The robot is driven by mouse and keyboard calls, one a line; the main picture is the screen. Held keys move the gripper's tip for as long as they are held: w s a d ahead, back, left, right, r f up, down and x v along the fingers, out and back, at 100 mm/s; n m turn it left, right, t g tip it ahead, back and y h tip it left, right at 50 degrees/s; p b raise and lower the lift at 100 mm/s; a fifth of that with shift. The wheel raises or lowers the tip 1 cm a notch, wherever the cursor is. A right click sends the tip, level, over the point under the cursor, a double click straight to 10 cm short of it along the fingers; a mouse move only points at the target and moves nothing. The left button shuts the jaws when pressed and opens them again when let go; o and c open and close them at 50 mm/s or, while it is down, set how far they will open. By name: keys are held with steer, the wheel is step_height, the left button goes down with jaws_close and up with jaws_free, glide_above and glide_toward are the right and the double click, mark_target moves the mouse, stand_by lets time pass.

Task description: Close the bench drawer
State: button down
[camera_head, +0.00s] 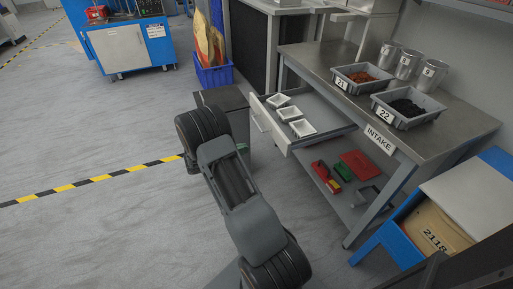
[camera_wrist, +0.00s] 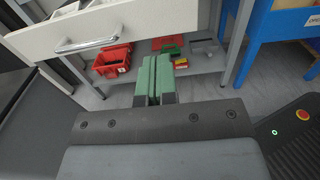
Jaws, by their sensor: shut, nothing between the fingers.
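The bench drawer (camera_head: 268,128) stands pulled out from under the left part of the steel-topped bench (camera_head: 455,128). White trays (camera_head: 289,113) sit inside it. In the wrist view the drawer's pale front (camera_wrist: 135,22) fills the upper left, with a metal bar handle (camera_wrist: 88,45) on it. My gripper (camera_wrist: 157,62) is shut and empty, its green fingers side by side. In the picture the fingers lie right of the handle, with their tips near the drawer front's lower edge; I cannot tell whether they touch it. In the head view my arm hides most of the gripper.
On the bench's lower shelf are a red bin (camera_head: 327,176), a red box (camera_head: 358,165) and a grey item. Grey bins and metal cans stand on top. A blue-framed stand (camera_head: 375,238) is at the right. Open floor (camera_head: 100,230) lies left.

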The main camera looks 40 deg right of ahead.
mark_target(279, 138)
steer(key=b+x, duration=0.1)
steer(key=x, duration=1.1)
steer(key=shift+s, duration=0.1)
steer(key=shift+s+d, duration=0.2)
steer(key=shift+d, duration=0.35)
